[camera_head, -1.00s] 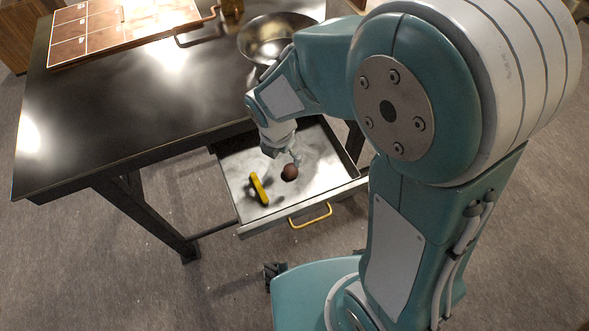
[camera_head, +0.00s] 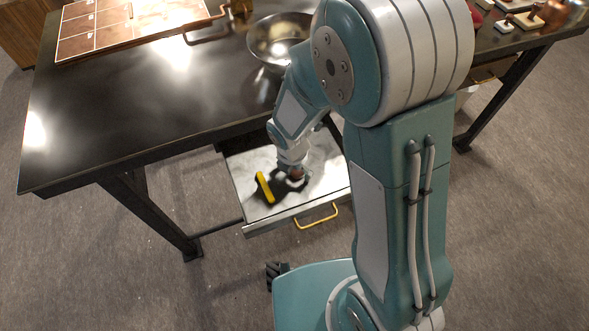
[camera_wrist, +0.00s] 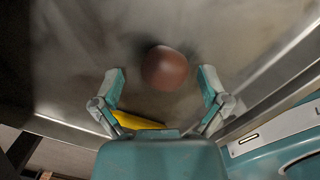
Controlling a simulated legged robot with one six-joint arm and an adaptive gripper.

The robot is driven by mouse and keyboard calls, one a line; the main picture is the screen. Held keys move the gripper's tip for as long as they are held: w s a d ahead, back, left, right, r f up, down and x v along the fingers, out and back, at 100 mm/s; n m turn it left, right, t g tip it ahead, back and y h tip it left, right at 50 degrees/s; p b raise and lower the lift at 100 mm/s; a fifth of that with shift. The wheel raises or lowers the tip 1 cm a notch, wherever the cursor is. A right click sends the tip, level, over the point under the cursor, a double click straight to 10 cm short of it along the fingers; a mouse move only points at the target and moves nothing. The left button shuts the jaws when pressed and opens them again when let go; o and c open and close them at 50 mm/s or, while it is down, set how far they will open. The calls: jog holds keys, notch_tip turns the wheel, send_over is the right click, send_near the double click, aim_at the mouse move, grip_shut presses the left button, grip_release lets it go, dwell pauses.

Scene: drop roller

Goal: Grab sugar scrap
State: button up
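A round reddish-brown ball (camera_head: 297,173) lies in the open drawer, partly covered by my gripper in the head view. I cannot tell whether this ball is the sugar scrap. In the wrist view the ball (camera_wrist: 165,67) sits between my two fingertips, with a gap on each side. My gripper (camera_wrist: 162,74) is open and empty, pointing down over the drawer. In the head view my gripper (camera_head: 293,172) is just above the drawer floor. A yellow bar-like object (camera_head: 265,187) lies left of the ball; part of it (camera_wrist: 138,121) shows beside my left finger in the wrist view.
The drawer (camera_head: 240,180) is pulled out under a dark table (camera_head: 130,110), with a yellow handle (camera_head: 317,217) in front. A metal bowl (camera_head: 262,50) and a copper-coloured tray (camera_head: 110,38) stand on the table. The table edge is close behind my gripper.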

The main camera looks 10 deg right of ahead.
jog(key=shift+d, duration=0.5)
jog(key=c, duration=0.7)
jog(key=shift+a, duration=0.15)
jog(key=shift+a, duration=0.1)
jog(key=shift+a+r, duration=0.2)
jog(key=shift+r, duration=0.2)
notch_tip(320, 180, up, 3)
jog(key=shift+d+f, duration=0.1)
jog(key=s+a+r, duration=0.6)
jog(key=s+r, duration=0.3)
jog(key=s, duration=0.3)
jog(key=shift+s+r, duration=0.25)
jog(key=shift+s, duration=0.05)
